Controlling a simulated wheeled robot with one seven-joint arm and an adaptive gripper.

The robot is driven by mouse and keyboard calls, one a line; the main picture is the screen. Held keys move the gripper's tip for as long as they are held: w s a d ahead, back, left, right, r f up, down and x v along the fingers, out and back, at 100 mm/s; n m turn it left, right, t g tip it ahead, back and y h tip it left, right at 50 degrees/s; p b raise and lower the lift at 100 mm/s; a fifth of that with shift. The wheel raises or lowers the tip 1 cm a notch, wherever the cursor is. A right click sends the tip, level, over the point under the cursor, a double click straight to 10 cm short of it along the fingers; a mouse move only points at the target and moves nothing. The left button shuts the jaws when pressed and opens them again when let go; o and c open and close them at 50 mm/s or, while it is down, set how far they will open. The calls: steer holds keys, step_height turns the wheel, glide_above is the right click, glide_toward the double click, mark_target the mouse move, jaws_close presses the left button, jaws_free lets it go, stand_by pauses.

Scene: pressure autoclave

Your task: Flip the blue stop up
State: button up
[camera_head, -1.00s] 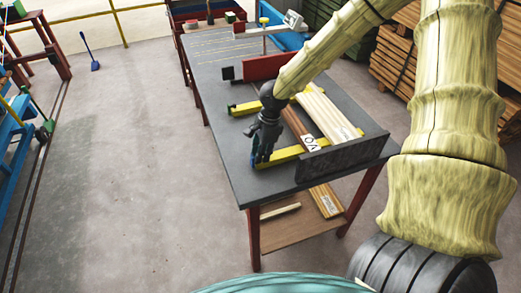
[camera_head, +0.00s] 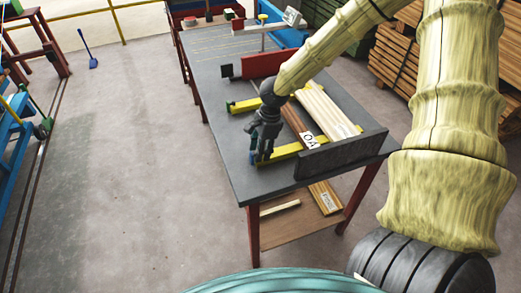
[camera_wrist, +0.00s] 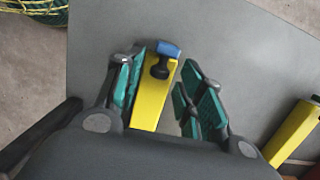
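The blue stop (camera_wrist: 169,50) is a small blue block on a black piece at the end of a yellow bar (camera_wrist: 150,92) in the wrist view. My gripper (camera_wrist: 164,78) is open, with its teal-padded fingers on either side of the stop and bar end. I see gaps on both sides and no clear contact. In the head view my gripper (camera_head: 260,150) points down at the near-left end of the front yellow bar (camera_head: 287,152).
The bars lie on a grey table (camera_head: 222,110). A second yellow bar (camera_head: 245,105) lies farther back. Pale boards (camera_head: 325,110) and a dark upright plate (camera_head: 342,156) are right of my gripper. A red block (camera_head: 262,64) stands behind.

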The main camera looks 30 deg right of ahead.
step_height(320, 180, up, 12)
steer(key=d, duration=0.2)
steer(key=shift+s+f, duration=0.25)
steer(key=shift+s, duration=0.05)
steer(key=shift+d, duration=0.15)
stand_by(0.5)
